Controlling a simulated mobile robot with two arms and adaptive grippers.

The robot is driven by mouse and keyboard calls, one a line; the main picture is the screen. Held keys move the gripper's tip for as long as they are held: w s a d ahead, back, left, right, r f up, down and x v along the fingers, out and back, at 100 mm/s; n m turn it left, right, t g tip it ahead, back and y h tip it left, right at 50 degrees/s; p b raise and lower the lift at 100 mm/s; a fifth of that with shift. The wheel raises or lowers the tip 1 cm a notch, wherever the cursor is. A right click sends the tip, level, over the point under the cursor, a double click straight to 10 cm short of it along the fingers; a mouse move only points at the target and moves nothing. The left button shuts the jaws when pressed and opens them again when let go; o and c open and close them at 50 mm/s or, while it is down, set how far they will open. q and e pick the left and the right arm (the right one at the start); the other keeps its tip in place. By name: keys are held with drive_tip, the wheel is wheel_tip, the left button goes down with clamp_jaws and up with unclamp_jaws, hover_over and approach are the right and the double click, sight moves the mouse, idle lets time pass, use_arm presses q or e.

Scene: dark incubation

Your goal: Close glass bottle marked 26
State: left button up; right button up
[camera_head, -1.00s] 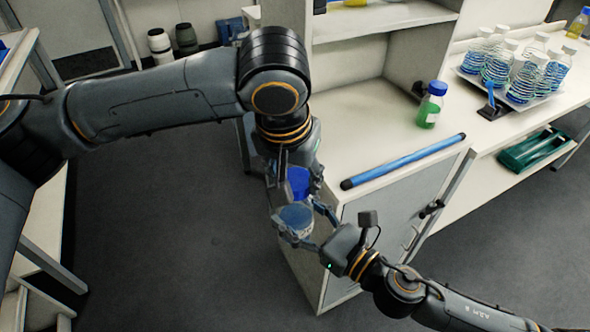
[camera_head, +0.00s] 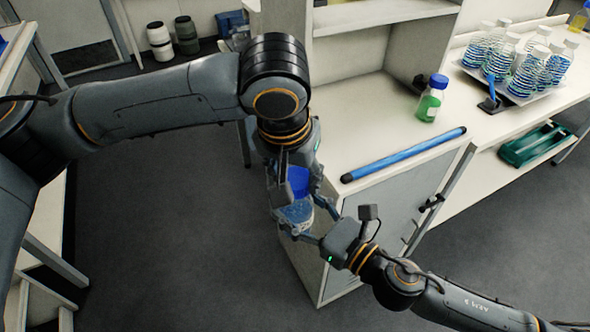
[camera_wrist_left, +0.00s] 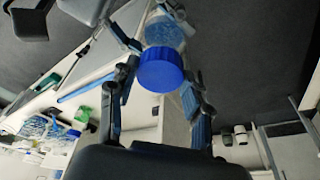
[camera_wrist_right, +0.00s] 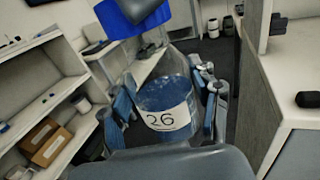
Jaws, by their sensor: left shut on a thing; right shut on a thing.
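The glass bottle marked 26 (camera_wrist_right: 180,94) is clear, with blue contents and a white label reading 26 in the right wrist view. My right gripper (camera_wrist_right: 163,106) is shut around its body. The bottle also shows in the head view (camera_head: 297,214), below my left gripper (camera_head: 293,188). The left gripper is shut on a blue screw cap (camera_wrist_left: 160,72). The cap also shows in the head view (camera_head: 299,181) and at the top of the right wrist view (camera_wrist_right: 128,18). It is above the bottle's mouth and looks apart from it; its exact alignment is unclear.
A white bench carries a blue rod (camera_head: 404,155), a green bottle with a blue cap (camera_head: 431,98), and a tray (camera_head: 541,93) of several blue-filled bottles. A green tray (camera_head: 533,146) sits on the lower shelf. Both grippers are beside the bench's front corner; the floor to the left is clear.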

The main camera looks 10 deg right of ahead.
use_arm(q)
drive_tip(key=shift+f, duration=0.25)
drive_tip(key=shift+m, duration=0.3)
